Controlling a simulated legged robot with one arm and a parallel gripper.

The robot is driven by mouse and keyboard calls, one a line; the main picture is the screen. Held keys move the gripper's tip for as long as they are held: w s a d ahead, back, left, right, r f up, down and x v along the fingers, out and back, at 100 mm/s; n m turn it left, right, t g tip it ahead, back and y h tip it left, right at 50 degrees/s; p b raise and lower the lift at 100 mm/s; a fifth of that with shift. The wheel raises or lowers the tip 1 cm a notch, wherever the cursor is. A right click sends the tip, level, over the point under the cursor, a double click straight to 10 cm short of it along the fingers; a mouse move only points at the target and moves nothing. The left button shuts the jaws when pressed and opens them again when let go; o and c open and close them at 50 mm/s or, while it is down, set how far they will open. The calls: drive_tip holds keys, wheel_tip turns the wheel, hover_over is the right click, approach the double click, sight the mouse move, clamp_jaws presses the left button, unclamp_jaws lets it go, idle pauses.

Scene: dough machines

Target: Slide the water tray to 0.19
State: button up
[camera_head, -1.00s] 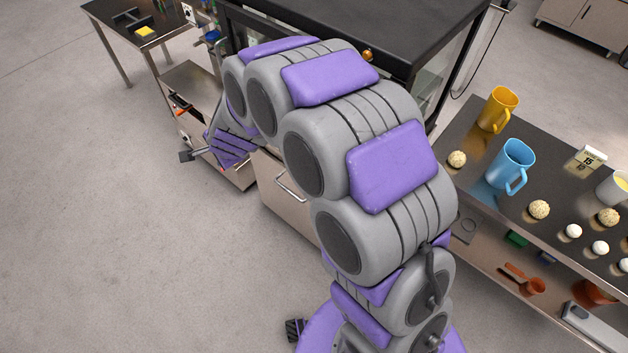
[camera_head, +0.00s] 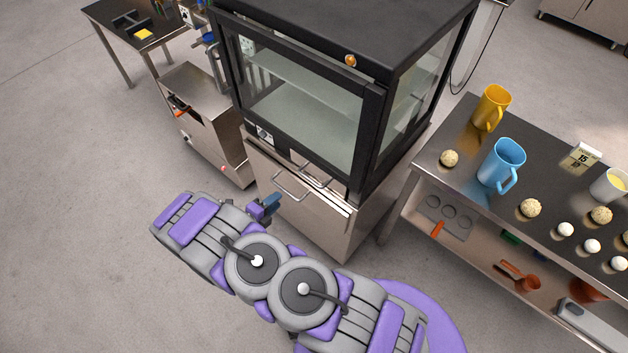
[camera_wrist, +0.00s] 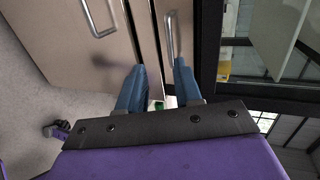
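The water tray (camera_head: 318,172) appears to be the narrow metal front with a bar handle, just below the glass cabinet (camera_head: 305,100). In the wrist view its narrow front (camera_wrist: 184,42) and handle show ahead of my fingers. My gripper (camera_head: 266,206) is in front of the cabinet's lower left side, apart from the tray handle. In the wrist view my gripper (camera_wrist: 160,70) has its two blue fingers spread, with nothing held between them. How far the tray is out is hard to tell.
Below the tray is a larger metal front (camera_head: 300,212) with its own handle (camera_wrist: 98,18). A steel machine (camera_head: 205,120) stands to the left. A steel table (camera_head: 465,165) with jugs and dough balls stands to the right. The floor in front is clear.

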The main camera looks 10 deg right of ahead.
sight(312, 181)
drive_tip(key=shift+m+h, duration=0.5)
drive_tip(key=shift+h, duration=0.4)
drive_tip(key=shift+s+d+b+x, duration=0.25)
drive_tip(key=shift+s+b+x, duration=0.2)
drive_tip(key=shift+x, duration=2.4)
drive_tip(key=shift+s+d+b+x, duration=0.35)
drive_tip(key=shift+b+x, duration=0.1)
drive_tip(key=shift+x, duration=2.35)
drive_tip(key=shift+s+d+b+x, duration=0.2)
drive_tip(key=shift+s+b+x, duration=0.2)
drive_tip(key=shift+x, duration=2.45)
drive_tip(key=shift+a+f, duration=0.15)
drive_tip(key=shift+a, duration=0.2)
drive_tip(key=c, duration=0.4)
drive_tip(key=shift+d, duration=0.1)
clamp_jaws()
drive_tip(key=shift+f, duration=0.1)
